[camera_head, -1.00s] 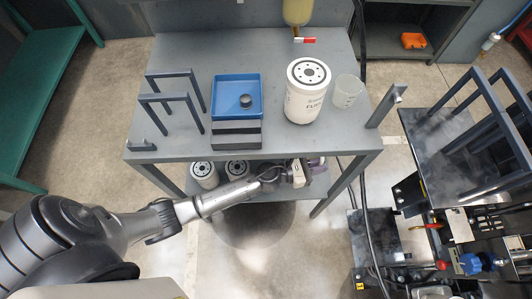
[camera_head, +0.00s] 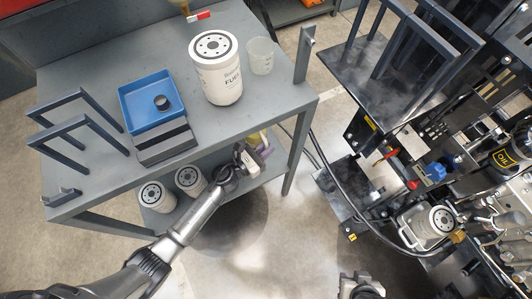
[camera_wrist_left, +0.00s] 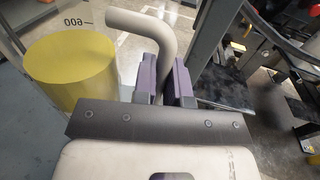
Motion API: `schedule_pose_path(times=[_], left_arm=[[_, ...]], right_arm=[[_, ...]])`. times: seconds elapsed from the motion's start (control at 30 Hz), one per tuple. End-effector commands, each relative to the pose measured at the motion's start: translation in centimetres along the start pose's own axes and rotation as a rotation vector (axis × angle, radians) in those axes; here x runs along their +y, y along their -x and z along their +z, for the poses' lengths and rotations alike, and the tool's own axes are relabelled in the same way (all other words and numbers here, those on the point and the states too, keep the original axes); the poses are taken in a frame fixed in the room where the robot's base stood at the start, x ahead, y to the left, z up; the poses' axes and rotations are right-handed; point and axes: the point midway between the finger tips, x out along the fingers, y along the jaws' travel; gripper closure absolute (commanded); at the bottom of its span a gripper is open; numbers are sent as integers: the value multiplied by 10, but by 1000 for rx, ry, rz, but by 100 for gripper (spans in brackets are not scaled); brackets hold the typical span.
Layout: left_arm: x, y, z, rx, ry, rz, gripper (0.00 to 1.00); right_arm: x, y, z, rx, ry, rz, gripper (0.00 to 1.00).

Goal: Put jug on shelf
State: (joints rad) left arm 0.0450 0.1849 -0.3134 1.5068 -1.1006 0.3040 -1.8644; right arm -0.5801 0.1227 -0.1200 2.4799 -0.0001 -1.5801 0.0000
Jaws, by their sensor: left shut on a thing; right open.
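In the left wrist view a translucent jug (camera_wrist_left: 72,68) with yellow liquid and a "600" mark stands at the left. My left gripper (camera_wrist_left: 163,78) has its purple fingers shut around the jug's pale curved handle (camera_wrist_left: 150,28). In the head view my left gripper (camera_head: 260,140) reaches under the front edge of the table top, at the right end of the lower shelf (camera_head: 222,186). The jug is mostly hidden there by the table top. My right gripper (camera_head: 361,288) shows at the bottom edge, partly cut off and apart from everything; it is open.
The table top (camera_head: 105,75) holds a blue tray (camera_head: 130,98), a large white fuel filter (camera_head: 222,85), a clear beaker (camera_head: 260,62) and grey frames. Smaller filters (camera_head: 157,197) stand on the lower shelf. Engine equipment (camera_head: 435,205) fills the right side. Open floor lies in front.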

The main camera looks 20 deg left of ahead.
Motion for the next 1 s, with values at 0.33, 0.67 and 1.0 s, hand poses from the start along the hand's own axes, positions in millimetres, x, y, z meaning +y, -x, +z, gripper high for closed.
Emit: schedule_pose_path(times=[0.33,0.67,1.0], left_arm=[[0,0,-27,-3,0,0,100],[0,0,-31,-3,-1,-1,100],[0,0,-32,1,2,0,62]], right_arm=[[-3,-18,5,0,-7,-5,57],[-3,-22,6,1,-6,-5,57],[0,-21,7,-1,3,2,57]])
